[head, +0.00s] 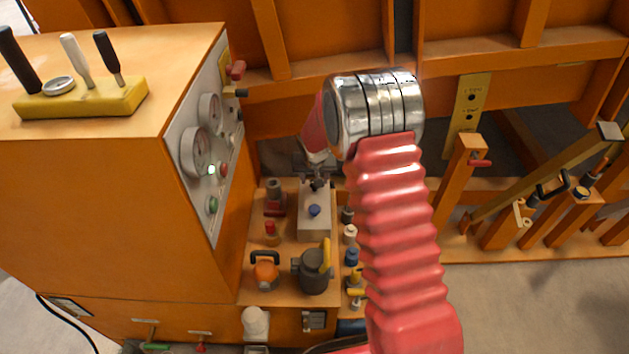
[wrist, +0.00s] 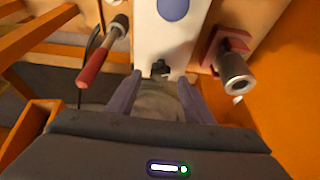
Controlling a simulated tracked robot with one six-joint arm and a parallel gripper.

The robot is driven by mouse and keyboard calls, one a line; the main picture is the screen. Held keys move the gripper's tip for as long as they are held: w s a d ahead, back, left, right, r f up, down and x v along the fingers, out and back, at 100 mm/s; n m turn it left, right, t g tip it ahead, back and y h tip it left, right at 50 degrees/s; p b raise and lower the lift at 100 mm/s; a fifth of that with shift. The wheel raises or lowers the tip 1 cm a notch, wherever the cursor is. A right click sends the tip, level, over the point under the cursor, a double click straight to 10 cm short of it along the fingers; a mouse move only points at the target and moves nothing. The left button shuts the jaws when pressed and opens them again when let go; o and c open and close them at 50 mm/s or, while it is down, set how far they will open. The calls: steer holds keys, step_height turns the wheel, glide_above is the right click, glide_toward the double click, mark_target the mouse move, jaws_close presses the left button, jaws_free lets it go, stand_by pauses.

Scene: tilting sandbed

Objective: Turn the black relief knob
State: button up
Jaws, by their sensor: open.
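The black relief knob (wrist: 160,68) sits at the near end of a pale block (wrist: 172,40) in the wrist view. My gripper (wrist: 160,79) is open, with one finger on each side of the line to the knob. The fingertips are close to the knob; I cannot tell whether they reach around it or touch it. In the head view my gripper (head: 315,170) is small and partly hidden by my arm, at the far end of the pale block (head: 314,226). The dark knob (head: 318,185) shows there just below it.
A blue cap (head: 314,210) tops the block. A red-handled lever (wrist: 98,66) lies left of my fingers in the wrist view, and a metal cylinder fitting (wrist: 234,72) on a red base stands right. The orange gauge cabinet (head: 100,190) stands left in the head view.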

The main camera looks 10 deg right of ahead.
steer(key=v, duration=1)
steer(key=shift+r, duration=0.3)
steer(key=shift+s, duration=0.2)
steer(key=s+n+g, duration=0.2)
steer(key=s, duration=0.7)
steer(key=s+r+t, duration=0.1)
steer(key=s+r, duration=0.9)
steer(key=s, duration=0.3)
steer(key=s+d+r+t, duration=0.1)
steer(key=s+r+t, duration=0.1)
steer(key=s+r, duration=0.9)
steer(key=s, duration=0.3)
steer(key=shift+s+d+r+y, duration=0.25)
steer(key=shift+d+r+y, duration=0.05)
steer(key=shift+r+y, duration=0.1)
stand_by(1.6)
